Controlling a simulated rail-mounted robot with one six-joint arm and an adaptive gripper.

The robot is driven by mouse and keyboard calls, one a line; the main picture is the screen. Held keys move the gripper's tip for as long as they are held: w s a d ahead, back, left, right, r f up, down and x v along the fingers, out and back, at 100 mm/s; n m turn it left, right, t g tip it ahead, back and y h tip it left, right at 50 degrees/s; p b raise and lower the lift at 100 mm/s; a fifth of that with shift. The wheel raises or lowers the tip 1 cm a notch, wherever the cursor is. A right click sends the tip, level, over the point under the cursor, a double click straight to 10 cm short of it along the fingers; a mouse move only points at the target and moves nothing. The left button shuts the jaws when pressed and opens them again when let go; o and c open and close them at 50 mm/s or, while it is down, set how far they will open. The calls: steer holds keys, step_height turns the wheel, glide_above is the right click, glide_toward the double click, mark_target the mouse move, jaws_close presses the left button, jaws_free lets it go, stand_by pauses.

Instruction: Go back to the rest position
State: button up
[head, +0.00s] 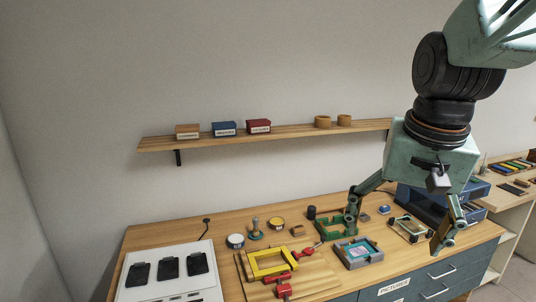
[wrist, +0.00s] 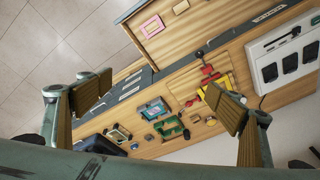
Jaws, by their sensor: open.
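My gripper (head: 402,218) hangs over the right part of the wooden workbench (head: 300,217) in the head view. Its two fingers are spread wide apart. In the wrist view my gripper (wrist: 165,105) shows its wood-coloured finger pads far apart with nothing between them. A green frame (head: 328,228), a grey tray with a teal and pink piece (head: 359,252) and a small clear-topped frame (head: 409,229) lie on the bench near and below it. The gripper appears to be above them and not touching.
A yellow frame (head: 272,262) with red clamps (head: 284,290) lies mid-bench. A white panel with black pads (head: 170,275) stands at left. A blue crate (head: 410,200) stands behind my gripper. A wall shelf (head: 290,132) holds small boxes. Drawers (head: 440,272) face the front.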

steer(key=s+a+f+n+b, duration=0.1)
steer(key=s+a+n+b, duration=0.1)
steer(key=s, duration=0.8)
steer(key=s+a+f+n+t+b, duration=0.1)
steer(key=s+a+n+b, duration=0.1)
steer(key=s, duration=0.8)
steer(key=shift+s+f+n, duration=0.25)
steer(key=shift+n, duration=0.05)
steer(key=shift+a, duration=0.15)
